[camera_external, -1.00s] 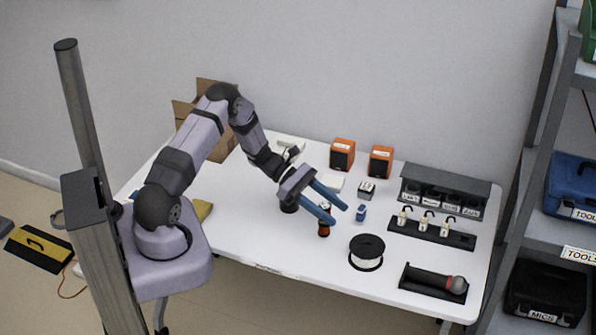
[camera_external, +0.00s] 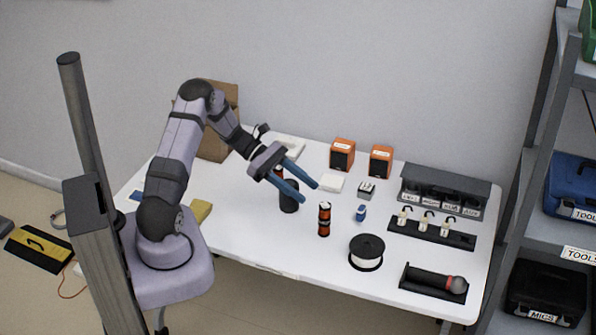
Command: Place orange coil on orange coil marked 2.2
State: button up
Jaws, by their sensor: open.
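Two orange coils appear stacked, one upright on the other, on the white table in front of my gripper. The upper coil (camera_external: 324,211) and the lower coil (camera_external: 324,228) have dark ends and line up closely. The 2.2 marking is too small to read. My gripper (camera_external: 310,194) has two blue fingers, open with nothing between their tips. It is up and left of the stack, apart from it. A small orange-red thing (camera_external: 278,171) shows partly behind the fingers; I cannot tell what it is.
A black cylinder (camera_external: 289,200) stands below the fingers. A wire spool (camera_external: 366,252), a blue capacitor-like part (camera_external: 361,213) and a microphone in a tray (camera_external: 432,283) are to the right. Orange boxes (camera_external: 342,154) stand at the back. The front middle of the table (camera_external: 270,240) is clear.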

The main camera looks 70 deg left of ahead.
jog(key=s+d+m+g+y, duration=0.3)
jog(key=s+d+m+g, duration=0.45)
jog(key=d+m, duration=0.4)
jog(key=s+d+r+m+y, duration=0.1)
jog(key=s+d+m+y, duration=0.1)
jog(key=s+m+y, duration=0.2)
jog(key=s+d+m+y, duration=0.3)
jog(key=s+m, duration=0.4)
jog(key=m, duration=0.2)
jog(key=shift+s+r+m+y, duration=0.3)
jog(key=shift+r+m+y, duration=0.05)
jog(key=shift+y, duration=0.05)
jog(key=shift+d, duration=0.1)
notch_tip(320, 180, up, 2)
jog(key=shift+r+p, duration=0.15)
jog(key=shift+p, duration=1)
